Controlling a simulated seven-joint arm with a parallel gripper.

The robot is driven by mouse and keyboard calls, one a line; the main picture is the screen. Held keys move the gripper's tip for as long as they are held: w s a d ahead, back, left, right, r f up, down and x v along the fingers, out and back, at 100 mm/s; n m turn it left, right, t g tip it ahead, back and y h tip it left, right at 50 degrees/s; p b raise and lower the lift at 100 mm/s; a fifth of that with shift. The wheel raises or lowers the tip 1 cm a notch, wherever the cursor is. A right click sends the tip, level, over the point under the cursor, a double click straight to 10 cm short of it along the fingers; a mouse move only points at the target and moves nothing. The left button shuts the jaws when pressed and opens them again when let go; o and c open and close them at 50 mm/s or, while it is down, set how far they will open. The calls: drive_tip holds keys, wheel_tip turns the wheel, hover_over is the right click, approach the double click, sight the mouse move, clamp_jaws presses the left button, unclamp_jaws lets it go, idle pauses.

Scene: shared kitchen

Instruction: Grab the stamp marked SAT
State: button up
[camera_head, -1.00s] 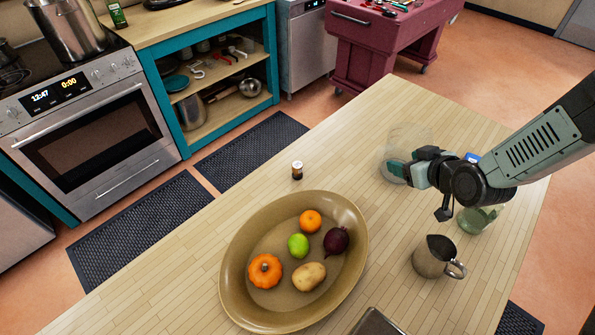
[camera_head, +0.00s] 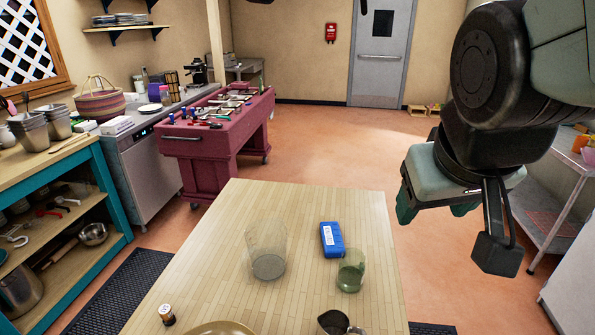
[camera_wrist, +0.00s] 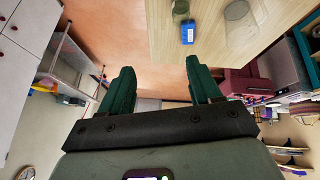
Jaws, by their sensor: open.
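No lettering SAT is readable in either view. Small items with blue, red and dark parts (camera_head: 215,107) lie on the maroon cart (camera_head: 200,142) at the left back; they are too small to tell whether one is a stamp. My gripper (camera_head: 435,207) is at the right, raised, to the right of the wooden table and well away from the cart. In the wrist view its two green fingers (camera_wrist: 160,68) are spread apart with nothing between them.
On the table (camera_head: 205,255) stand a clear glass vessel (camera_head: 266,245), a blue box (camera_head: 331,240), a green glass (camera_head: 350,272), a metal pitcher (camera_head: 334,322) and a small jar (camera_head: 167,315). Open floor (camera_head: 320,145) lies beyond. A metal shelf (camera_head: 545,205) is at the right.

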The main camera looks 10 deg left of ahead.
drive_tip(key=s+r+m, duration=0.2)
drive_tip(key=s, duration=0.6)
drive_tip(key=w+a+f+m+g+y, duration=0.1)
drive_tip(key=w+a+f+g+y, duration=0.15)
drive_tip(key=w+a+f, duration=0.4)
drive_tip(key=w+a+f+m+g+y, duration=0.2)
drive_tip(key=w+a+f+g, duration=0.15)
drive_tip(key=a, duration=0.55)
drive_tip(key=w+a+f+m+g+y, duration=0.1)
drive_tip(key=w+a+f+g+y, duration=0.1)
drive_tip(key=w+a+f, duration=0.5)
drive_tip(key=m+g+y, duration=0.3)
drive_tip(key=m+y, duration=0.4)
drive_tip(key=m, duration=0.3)
hover_over(163, 322)
drive_tip(key=w+d, duration=0.3)
drive_tip(key=d, duration=0.6)
wheel_tip(163, 322, down, 22)
drive_tip(key=shift+d+f, duration=0.1)
drive_tip(key=shift+d, duration=0.05)
drive_tip(key=x, duration=0.4)
drive_tip(key=shift+s+a+f, duration=0.2)
drive_tip(key=shift+a, duration=0.05)
drive_tip(key=shift+w+f+x, duration=0.15)
drive_tip(key=shift+x, duration=1.4)
drive_tip(key=shift+w+f+x, duration=0.15)
drive_tip(key=shift+x, duration=1.35)
drive_tip(key=shift+c, duration=0.3)
